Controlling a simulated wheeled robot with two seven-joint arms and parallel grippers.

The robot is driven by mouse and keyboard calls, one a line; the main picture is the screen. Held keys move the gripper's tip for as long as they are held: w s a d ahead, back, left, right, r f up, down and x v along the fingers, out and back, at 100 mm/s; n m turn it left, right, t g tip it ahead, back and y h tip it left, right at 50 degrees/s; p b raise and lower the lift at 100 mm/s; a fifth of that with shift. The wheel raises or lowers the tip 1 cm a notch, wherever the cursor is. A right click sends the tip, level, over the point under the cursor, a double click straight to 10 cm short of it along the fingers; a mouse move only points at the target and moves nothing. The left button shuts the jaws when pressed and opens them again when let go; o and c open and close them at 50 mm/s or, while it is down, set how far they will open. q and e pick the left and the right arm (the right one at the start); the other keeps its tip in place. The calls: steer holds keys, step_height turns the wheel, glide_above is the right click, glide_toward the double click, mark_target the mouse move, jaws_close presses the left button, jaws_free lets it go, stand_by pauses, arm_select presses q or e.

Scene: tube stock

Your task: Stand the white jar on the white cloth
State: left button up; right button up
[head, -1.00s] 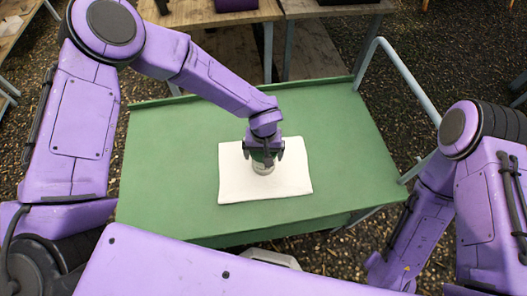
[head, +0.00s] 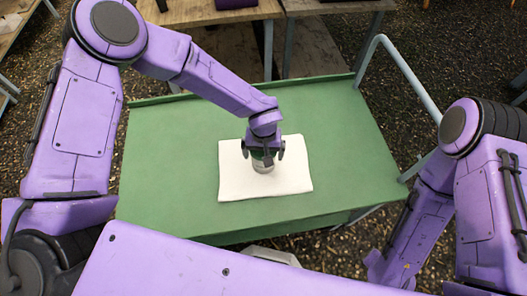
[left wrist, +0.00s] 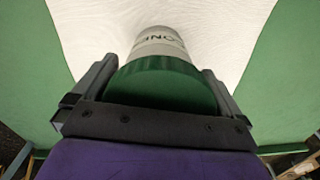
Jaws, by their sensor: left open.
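The white jar (head: 263,167) stands on the white cloth (head: 235,182), under my left gripper (head: 264,152). In the left wrist view the jar (left wrist: 160,42) shows a green lid (left wrist: 160,82) and part of some dark lettering. My left gripper's fingers (left wrist: 158,92) are open, one on each side of the lid. The cloth (left wrist: 85,25) lies flat under the jar in that view too. The jar looks upright. My right gripper is outside both views; only parts of my right arm show in the head view.
The cloth lies on a green cart top (head: 170,150) with free room on all sides of it. A grey rail handle (head: 405,78) rises at the cart's right end. Wooden tables (head: 225,12) stand behind the cart on dark gravel.

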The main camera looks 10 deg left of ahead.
arm_select(q)
step_height(320, 180, up, 13)
steer(key=shift+r, duration=0.1)
stand_by(0.5)
